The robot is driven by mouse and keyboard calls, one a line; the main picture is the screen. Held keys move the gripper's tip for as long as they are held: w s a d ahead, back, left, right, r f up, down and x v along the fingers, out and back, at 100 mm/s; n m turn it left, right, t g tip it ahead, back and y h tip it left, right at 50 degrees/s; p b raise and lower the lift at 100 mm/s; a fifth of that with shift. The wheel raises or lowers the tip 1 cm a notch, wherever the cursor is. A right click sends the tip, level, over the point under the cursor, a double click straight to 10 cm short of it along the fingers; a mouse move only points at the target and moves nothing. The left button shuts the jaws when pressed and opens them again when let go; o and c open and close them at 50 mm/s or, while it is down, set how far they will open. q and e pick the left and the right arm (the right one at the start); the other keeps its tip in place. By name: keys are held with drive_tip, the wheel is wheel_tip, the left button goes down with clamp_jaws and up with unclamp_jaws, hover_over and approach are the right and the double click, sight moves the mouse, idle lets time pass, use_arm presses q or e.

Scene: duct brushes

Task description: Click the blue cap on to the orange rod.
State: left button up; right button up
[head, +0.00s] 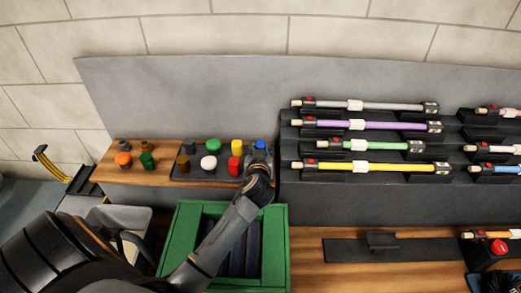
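The blue cap (260,144) is at the right end of the dark tray on the wooden shelf. My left gripper (259,160) is right at it, seen from behind and above. Its fingers are small and partly hidden by my own wrist, so I cannot tell whether they are open or touch the cap. What looks like the orange rod (514,233) lies at the lower right, cut off by the picture edge, with a black end piece at its left end. My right gripper is not in view.
Caps in several colours, such as a red one (233,166) and a white one (208,162), stand close by. A green crate (275,250) is below my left arm. A stepped black rack (290,180) holds several rods. A black fixture with a red button (499,247) is at lower right.

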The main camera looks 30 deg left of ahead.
use_arm(q)
clamp_jaws()
drive_tip(key=shift+r, duration=0.15)
wheel_tip(320, 180, up, 6)
drive_tip(key=p, duration=0.5)
drive_tip(key=shift+f, duration=0.2)
